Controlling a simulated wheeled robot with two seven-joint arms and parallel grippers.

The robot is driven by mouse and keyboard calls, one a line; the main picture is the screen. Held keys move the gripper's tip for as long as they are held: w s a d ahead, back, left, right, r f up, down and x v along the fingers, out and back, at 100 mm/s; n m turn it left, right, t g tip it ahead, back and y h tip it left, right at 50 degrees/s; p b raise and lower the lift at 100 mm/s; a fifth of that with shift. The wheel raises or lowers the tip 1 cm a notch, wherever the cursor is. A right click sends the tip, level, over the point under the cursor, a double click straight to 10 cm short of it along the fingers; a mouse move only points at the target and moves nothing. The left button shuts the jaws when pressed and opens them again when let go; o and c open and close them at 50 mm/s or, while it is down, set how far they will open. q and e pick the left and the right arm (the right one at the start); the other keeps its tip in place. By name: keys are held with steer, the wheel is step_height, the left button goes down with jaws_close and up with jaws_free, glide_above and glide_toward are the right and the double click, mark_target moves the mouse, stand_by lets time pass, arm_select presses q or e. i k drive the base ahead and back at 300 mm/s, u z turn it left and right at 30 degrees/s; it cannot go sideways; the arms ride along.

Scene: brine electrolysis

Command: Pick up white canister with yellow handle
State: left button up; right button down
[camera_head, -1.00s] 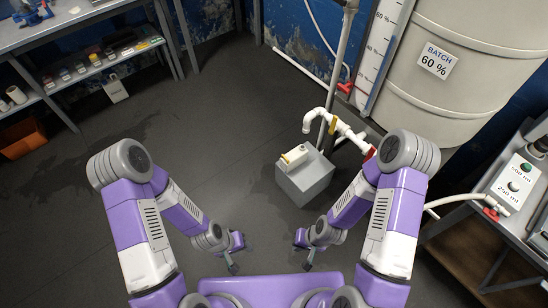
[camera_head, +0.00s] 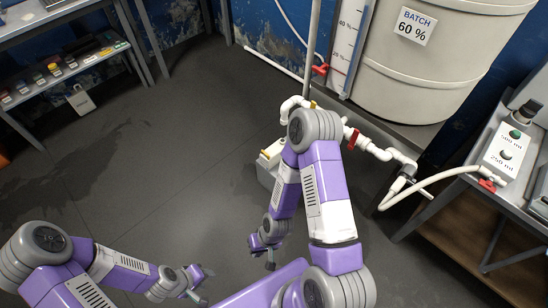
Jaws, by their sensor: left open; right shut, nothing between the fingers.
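The white canister with a yellow handle (camera_head: 272,151) lies on top of a grey block (camera_head: 265,175) near the middle of the view. My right upper arm hides the right part of both. My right gripper (camera_head: 270,262) is shut and empty, below the block in the picture and apart from the canister. My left gripper (camera_head: 204,290) is open and empty near the bottom edge, further from the canister. Its fingers look small and partly merged with the wrist.
White pipes (camera_head: 375,150) with red fittings run behind and right of the block. A big beige tank (camera_head: 430,85) stands behind. A bench with a switch box (camera_head: 506,152) is at right, and shelves (camera_head: 60,75) at left. The dark floor (camera_head: 160,170) is mostly clear.

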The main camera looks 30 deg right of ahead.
mark_target(275, 153)
steer(key=u, duration=0.15)
steer(key=i, duration=2)
steer(key=z, duration=1.55)
